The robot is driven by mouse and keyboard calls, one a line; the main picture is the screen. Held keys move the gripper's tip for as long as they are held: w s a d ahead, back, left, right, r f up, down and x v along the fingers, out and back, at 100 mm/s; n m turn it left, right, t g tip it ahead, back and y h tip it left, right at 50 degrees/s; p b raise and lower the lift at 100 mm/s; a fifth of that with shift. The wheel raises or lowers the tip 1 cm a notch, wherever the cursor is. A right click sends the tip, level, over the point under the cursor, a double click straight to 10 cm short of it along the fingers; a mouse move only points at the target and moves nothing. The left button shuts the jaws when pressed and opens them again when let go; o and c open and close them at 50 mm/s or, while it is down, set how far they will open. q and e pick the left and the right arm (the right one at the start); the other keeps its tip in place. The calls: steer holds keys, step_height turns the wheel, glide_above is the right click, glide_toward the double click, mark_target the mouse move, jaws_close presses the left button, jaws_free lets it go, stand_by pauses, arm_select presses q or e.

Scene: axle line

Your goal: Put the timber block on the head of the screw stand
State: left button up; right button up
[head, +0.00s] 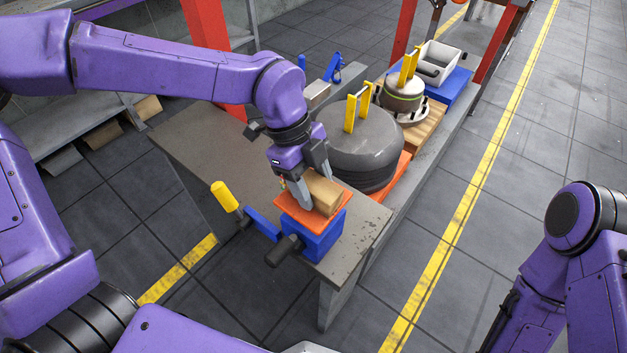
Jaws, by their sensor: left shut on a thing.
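The timber block (325,193) is a light brown wooden piece between the fingers of my left gripper (313,188), which is shut on it. The gripper points down over the screw stand (318,241), a blue body near the front end of the grey bench. The stand's head is a flat orange plate (292,208), and the block is over it, on it or very close above; I cannot tell whether they touch. A crank with a yellow handle (224,196) sticks out to the left of the stand. My right arm shows at the right edge, but its gripper is out of view.
A large grey drum with a yellow handle (362,148) stands on an orange base just behind the stand. Further back are a smaller round part with yellow handles (403,95) and a white bin (438,62). The bench top (215,145) is bare on the left.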

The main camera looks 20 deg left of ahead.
arm_select(q)
steer(key=shift+f, duration=0.15)
steer(key=o, duration=1.1)
steer(key=shift+s, duration=0.1)
steer(key=shift+r, duration=0.3)
steer(key=b+v, duration=0.1)
steer(key=v, duration=1)
steer(key=shift+a+r, duration=0.2)
steer(key=shift+r, duration=0.15)
